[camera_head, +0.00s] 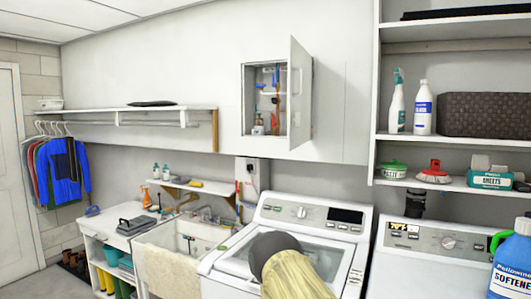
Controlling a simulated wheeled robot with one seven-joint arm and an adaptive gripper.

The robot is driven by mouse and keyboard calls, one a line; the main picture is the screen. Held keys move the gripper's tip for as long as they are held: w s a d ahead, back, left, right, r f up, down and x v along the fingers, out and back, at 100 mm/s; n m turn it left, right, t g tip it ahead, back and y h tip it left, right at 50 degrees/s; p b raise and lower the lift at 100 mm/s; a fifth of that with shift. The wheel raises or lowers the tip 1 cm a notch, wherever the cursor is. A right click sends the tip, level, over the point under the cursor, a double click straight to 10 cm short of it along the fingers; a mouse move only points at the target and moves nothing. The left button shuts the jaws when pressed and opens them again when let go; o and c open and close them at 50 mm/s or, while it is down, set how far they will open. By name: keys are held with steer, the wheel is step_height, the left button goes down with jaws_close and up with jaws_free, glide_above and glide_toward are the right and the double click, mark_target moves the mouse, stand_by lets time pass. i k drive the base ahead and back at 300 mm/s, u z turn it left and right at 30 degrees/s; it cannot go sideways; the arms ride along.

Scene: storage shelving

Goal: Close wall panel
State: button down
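The wall panel is a small white door (300,95) on the back wall, hinged at the right side of a recessed box. It stands open, swung out from the wall. The recess (249,90) shows blue and copper-coloured pipes and valves inside. The door partly covers the right part of the opening. A rounded dark grey and pale yellow piece, which looks like part of my arm, rises at the bottom centre in front of the washer. My gripper is not in view, so its state does not show.
A white top-loading washer (323,212) stands below the panel, with a second machine (435,240) to its right. A sink (180,240) is at left. Shelves (455,135) with bottles and a dark basket (485,115) stand at right. The wall around the panel is bare.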

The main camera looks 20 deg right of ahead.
mark_target(300, 100)
steer(key=z, duration=0.5)
steer(key=i, duration=0.55)
steer(key=z, duration=0.45)
